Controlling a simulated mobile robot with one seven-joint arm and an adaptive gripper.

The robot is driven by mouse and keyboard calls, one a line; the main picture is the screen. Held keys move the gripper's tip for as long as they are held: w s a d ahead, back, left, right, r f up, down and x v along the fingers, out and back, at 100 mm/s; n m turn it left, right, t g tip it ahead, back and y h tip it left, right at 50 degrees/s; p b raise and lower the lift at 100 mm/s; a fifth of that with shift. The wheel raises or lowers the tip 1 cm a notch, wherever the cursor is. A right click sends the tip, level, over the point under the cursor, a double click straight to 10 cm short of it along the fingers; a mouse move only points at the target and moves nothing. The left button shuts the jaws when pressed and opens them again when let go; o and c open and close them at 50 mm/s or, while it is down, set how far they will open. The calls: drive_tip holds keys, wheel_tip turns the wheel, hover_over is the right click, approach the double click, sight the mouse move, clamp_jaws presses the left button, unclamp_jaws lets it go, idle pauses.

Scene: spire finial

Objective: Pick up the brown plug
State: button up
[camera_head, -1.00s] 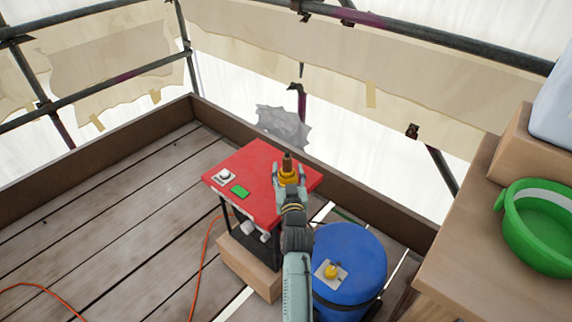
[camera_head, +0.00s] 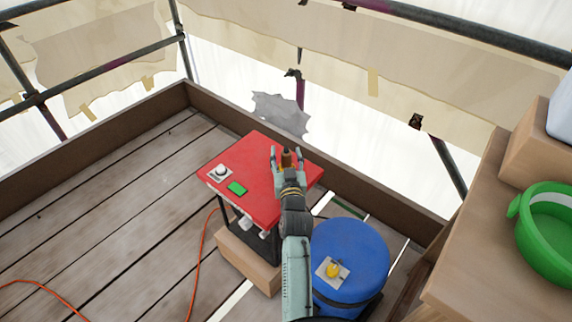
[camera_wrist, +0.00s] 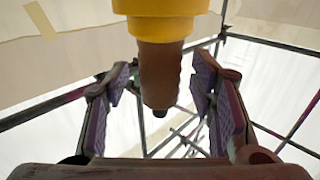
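The brown plug (camera_head: 287,156) stands upright above the red table top, with a yellow collar at its foot. In the wrist view the brown plug (camera_wrist: 160,72) is a tapered shape hanging from the yellow collar (camera_wrist: 162,8), with a small dark tip. My gripper (camera_head: 286,157) is open around it. In the wrist view the two purple-padded fingers of my gripper (camera_wrist: 162,100) stand either side of the plug with gaps on both sides. In the head view my gripper partly hides the collar.
A blue drum (camera_head: 350,245) with a yellow piece on a light plate (camera_head: 333,270) stands close by my arm. A wooden bench with a green bucket (camera_head: 548,245) is at right.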

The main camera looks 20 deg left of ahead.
clamp_jaws()
idle(0.4)
drive_tip(key=shift+r, duration=0.1)
